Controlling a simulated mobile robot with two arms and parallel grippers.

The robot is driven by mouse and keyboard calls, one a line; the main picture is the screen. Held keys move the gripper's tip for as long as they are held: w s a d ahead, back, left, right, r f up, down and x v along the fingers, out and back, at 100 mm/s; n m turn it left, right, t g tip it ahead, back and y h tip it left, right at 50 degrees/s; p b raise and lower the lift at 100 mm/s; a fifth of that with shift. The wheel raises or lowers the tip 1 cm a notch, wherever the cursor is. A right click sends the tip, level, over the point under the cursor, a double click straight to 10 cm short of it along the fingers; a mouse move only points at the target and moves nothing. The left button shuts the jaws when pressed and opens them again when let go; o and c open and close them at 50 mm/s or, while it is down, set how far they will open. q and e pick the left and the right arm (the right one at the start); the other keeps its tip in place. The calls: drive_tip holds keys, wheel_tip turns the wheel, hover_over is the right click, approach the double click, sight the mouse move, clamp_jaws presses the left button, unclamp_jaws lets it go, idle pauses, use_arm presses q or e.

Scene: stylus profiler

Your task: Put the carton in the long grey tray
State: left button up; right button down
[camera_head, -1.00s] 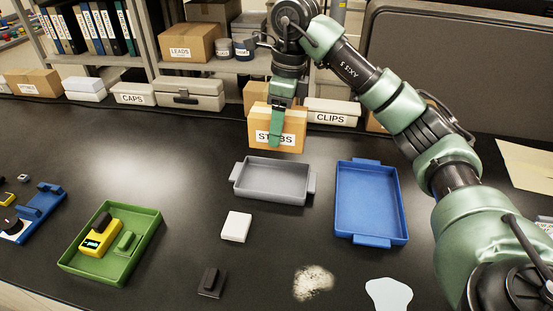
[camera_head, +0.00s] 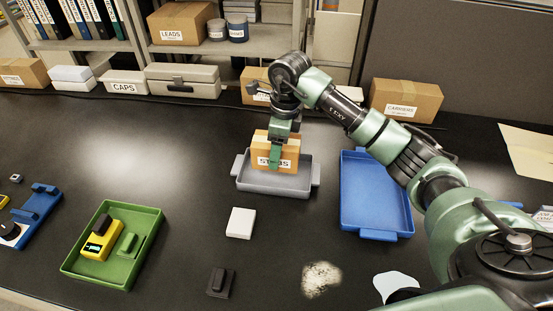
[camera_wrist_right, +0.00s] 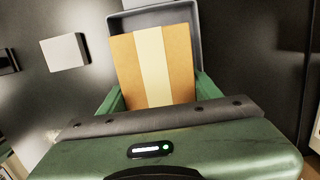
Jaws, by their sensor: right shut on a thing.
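The carton (camera_head: 264,152), brown with a white label, is at the grey tray (camera_head: 262,188), within its outline in the head view. I cannot tell if it touches the tray floor. My right gripper (camera_head: 275,160) is shut on it from above. In the right wrist view the carton (camera_wrist_right: 126,72) with its pale tape strip sits between the green fingers, and the grey tray's rim (camera_wrist_right: 195,22) shows behind it. My left gripper is not in view.
A blue tray (camera_head: 376,232) is right of the grey one. A white block (camera_head: 241,223) lies in front. A green tray (camera_head: 75,266) holding a yellow device (camera_head: 101,240) is at left. Labelled boxes line the back, including a brown one (camera_head: 405,98).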

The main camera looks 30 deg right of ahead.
drive_tip(key=shift+f, duration=0.55)
wheel_tip(320, 180, down, 3)
drive_tip(key=shift+f+p, duration=0.15)
drive_tip(key=shift+p, duration=0.45)
drive_tip(key=shift+f, duration=0.4)
drive_tip(key=shift+f, duration=0.2)
drive_tip(key=shift+c, duration=1.6)
unclamp_jaws()
drive_tip(key=shift+r, duration=0.1)
